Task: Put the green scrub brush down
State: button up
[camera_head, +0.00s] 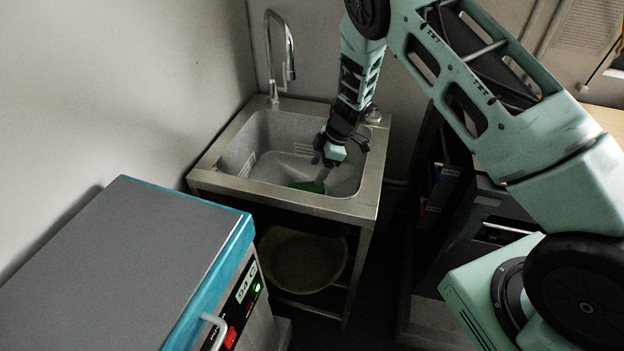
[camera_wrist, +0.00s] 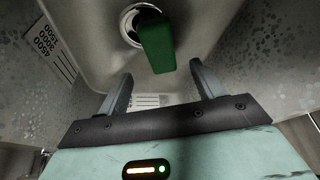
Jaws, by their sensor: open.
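The green scrub brush (camera_head: 308,186) lies in the sink basin, near its front wall in the head view. In the wrist view the green brush (camera_wrist: 157,46) is beyond my fingertips, partly over the round drain. The brush is apart from both fingers. My gripper (camera_head: 325,165) reaches down into the basin. In the wrist view my gripper (camera_wrist: 160,80) has its two fingers spread wide, with nothing between them.
The metal sink (camera_head: 205,172) has a tall curved faucet (camera_head: 290,60) at its back left. Basin walls surround my gripper. A round bowl (camera_head: 300,262) sits on the shelf below. The grey-and-blue oven (camera_head: 130,265) stands at front left. A dark cabinet (camera_head: 470,220) is at right.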

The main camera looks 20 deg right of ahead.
jog(key=shift+v, duration=1.1)
jog(key=w+a+r+m+t, duration=0.25)
jog(key=a+r+t, duration=0.4)
jog(key=r, duration=0.65)
jog(key=s+a+r+m+g+h, duration=0.1)
jog(key=s+a+r+m, duration=0.25)
jog(key=s+r, duration=0.25)
jog(key=s+r+g+h, duration=0.1)
jog(key=s+r+g, duration=0.1)
jog(key=s, duration=1.5)
jog(key=s+a+r+m+g+h, duration=0.1)
jog(key=s+r+g, duration=0.2)
jog(key=s, duration=1.3)
jog(key=shift+s+a+r+m+g+h, duration=0.2)
jog(key=shift+s+r+m+g+h, duration=0.15)
jog(key=shift+g, duration=0.4)
jog(key=shift+o, duration=0.4)
